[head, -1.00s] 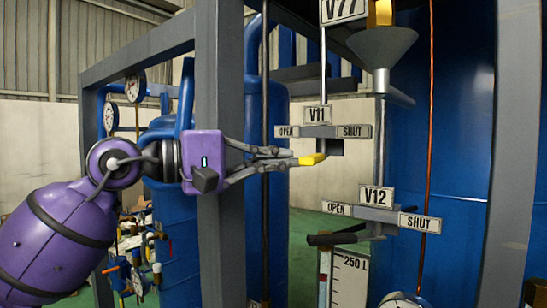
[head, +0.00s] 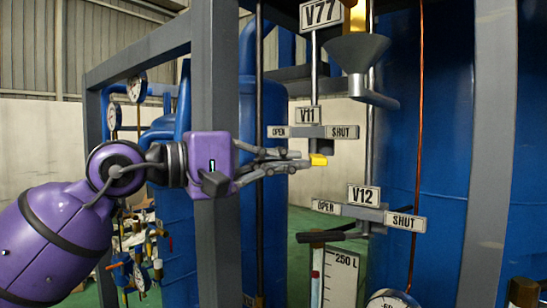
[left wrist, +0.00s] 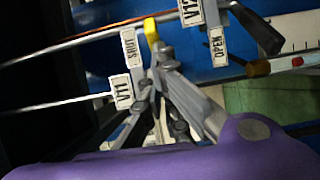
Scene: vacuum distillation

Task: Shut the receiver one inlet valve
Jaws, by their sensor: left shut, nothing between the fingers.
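The V11 valve carries a V11 plate (head: 308,115), an OPEN plate (head: 279,132) at left and a SHUT plate (head: 342,132) at right. A yellow lever tip (head: 318,160) shows just below them, a little left of the SHUT plate; most of the lever is hidden. My left gripper (head: 303,163) is shut and empty, its fingertips against or very close to the yellow tip from the left. The left wrist view shows the yellow tip (left wrist: 151,30) just beyond the fingers (left wrist: 160,52), beside the SHUT plate (left wrist: 129,47). My right gripper is not in view.
Below, the V12 valve (head: 363,195) has a dark lever (head: 330,236) pointing left. A grey frame post (head: 215,90) stands behind my left gripper. A funnel (head: 355,52) hangs above right, and a gauge (head: 392,301) sits below.

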